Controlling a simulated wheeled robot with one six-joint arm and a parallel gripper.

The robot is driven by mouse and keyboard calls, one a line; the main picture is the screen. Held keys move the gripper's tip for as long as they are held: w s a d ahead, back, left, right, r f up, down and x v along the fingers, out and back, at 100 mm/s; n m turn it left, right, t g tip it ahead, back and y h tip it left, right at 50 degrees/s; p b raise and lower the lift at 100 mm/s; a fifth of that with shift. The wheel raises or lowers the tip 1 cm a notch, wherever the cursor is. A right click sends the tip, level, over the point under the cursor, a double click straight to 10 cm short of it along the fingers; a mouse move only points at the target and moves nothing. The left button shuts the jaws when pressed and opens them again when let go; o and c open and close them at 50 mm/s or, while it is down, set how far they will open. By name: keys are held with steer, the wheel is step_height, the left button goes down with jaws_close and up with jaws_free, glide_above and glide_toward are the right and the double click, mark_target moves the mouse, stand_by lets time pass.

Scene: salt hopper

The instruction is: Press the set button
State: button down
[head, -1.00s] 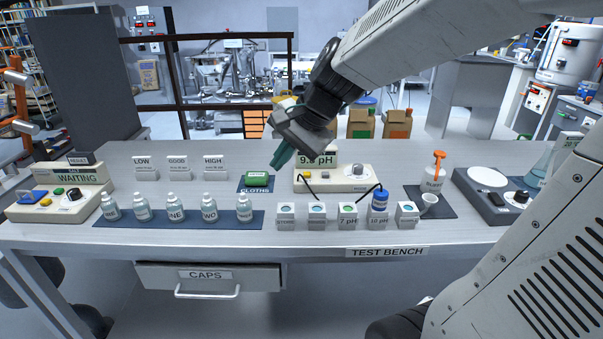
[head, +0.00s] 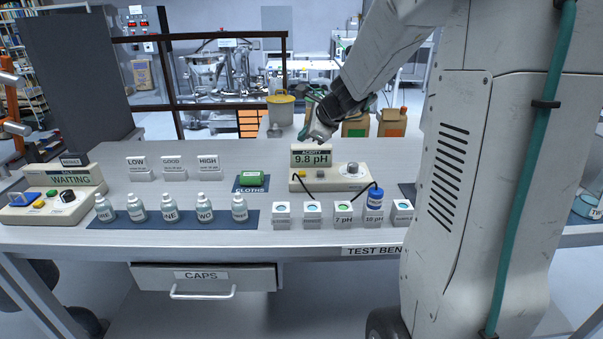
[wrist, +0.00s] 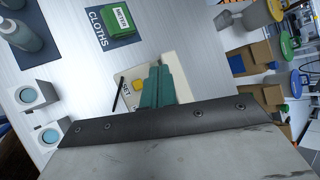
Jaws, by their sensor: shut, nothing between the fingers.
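The acidity meter (head: 330,180) is a cream box on the bench with a display (head: 311,158) reading 9.8 pH. A small yellow button (head: 303,174) sits on its left side, with a dark knob (head: 352,169) to the right. In the wrist view the yellow button (wrist: 138,86) shows beside the lettering SET, just left of my fingers. My gripper (head: 304,133) has teal fingers shut together with nothing between them. It is above the meter, apart from the button. In the wrist view the fingers (wrist: 156,88) hide much of the meter.
A green cloth pack (head: 251,178) lies on a dark mat left of the meter. Several white cups, one holding a blue-capped probe (head: 375,197), stand in front. Several bottles (head: 170,209) stand at left, near another meter (head: 55,195) reading WAITING. Cardboard boxes (head: 391,122) stand behind.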

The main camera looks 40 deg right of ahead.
mark_target(305, 174)
steer(key=shift+f, duration=4.2)
steer(key=shift+f, duration=0.45)
steer(key=shift+f, duration=0.5)
steer(key=shift+r, duration=0.95)
steer(key=shift+r, duration=2.55)
